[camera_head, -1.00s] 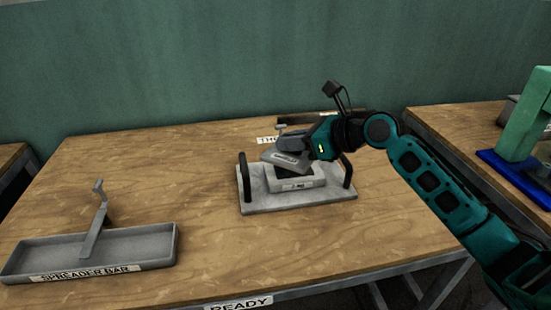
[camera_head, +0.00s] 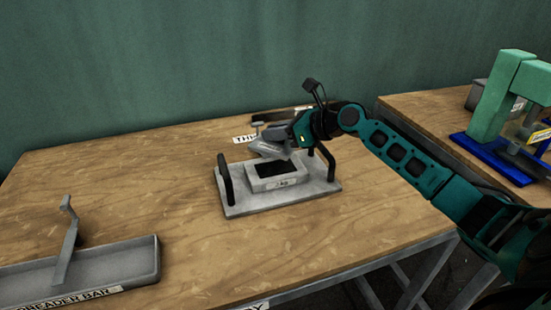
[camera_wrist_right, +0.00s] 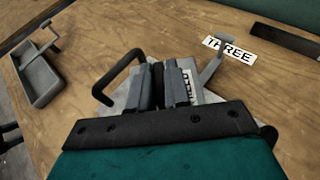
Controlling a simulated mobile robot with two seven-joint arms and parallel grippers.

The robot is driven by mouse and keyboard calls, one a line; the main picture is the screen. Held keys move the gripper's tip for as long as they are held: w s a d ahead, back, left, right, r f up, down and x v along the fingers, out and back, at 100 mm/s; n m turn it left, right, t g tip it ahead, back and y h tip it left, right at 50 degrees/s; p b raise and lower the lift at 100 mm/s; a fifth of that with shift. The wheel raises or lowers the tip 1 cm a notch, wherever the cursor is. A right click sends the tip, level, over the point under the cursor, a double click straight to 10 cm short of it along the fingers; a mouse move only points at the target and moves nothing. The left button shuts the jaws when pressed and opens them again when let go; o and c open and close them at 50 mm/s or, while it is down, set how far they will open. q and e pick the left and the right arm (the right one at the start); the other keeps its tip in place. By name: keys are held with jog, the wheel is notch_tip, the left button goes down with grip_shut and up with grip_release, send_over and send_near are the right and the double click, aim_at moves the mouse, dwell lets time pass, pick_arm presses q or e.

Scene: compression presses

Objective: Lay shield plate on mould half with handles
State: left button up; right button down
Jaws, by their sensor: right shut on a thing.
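The mould half with handles (camera_head: 232,207) lies on the wooden table. It is a grey base plate with a black handle at each end and a raised block (camera_head: 264,184) with a dark cavity. My right gripper (camera_head: 290,136) is shut on the grey shield plate (camera_head: 266,150), which is tilted over the far edge of the block. Any contact between plate and block cannot be judged. In the right wrist view, my gripper fingers (camera_wrist_right: 172,84) hide much of the plate, and part of its white label (camera_wrist_right: 192,88) shows. My left gripper is out of view.
A spreader bar tray (camera_head: 125,262) with an upright grey bar lies at the left. A THREE label (camera_head: 243,138) and a dark strip (camera_head: 280,114) are behind the mould. A green press (camera_head: 497,95) on a blue base stands on the right table. The table's middle-left is clear.

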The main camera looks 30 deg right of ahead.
notch_tip(320, 180, down, 6)
jog(key=shift+f+b, duration=0.2)
jog(key=shift+b, duration=0.6)
jog(key=shift+f, duration=0.15)
jog(key=c, duration=1.1)
grip_release()
jog(key=shift+s, duration=0.1)
jog(key=p+v, duration=0.1)
jog(key=v, duration=1)
jog(key=shift+s+d, duration=0.15)
jog(key=shift+s, duration=0.2)
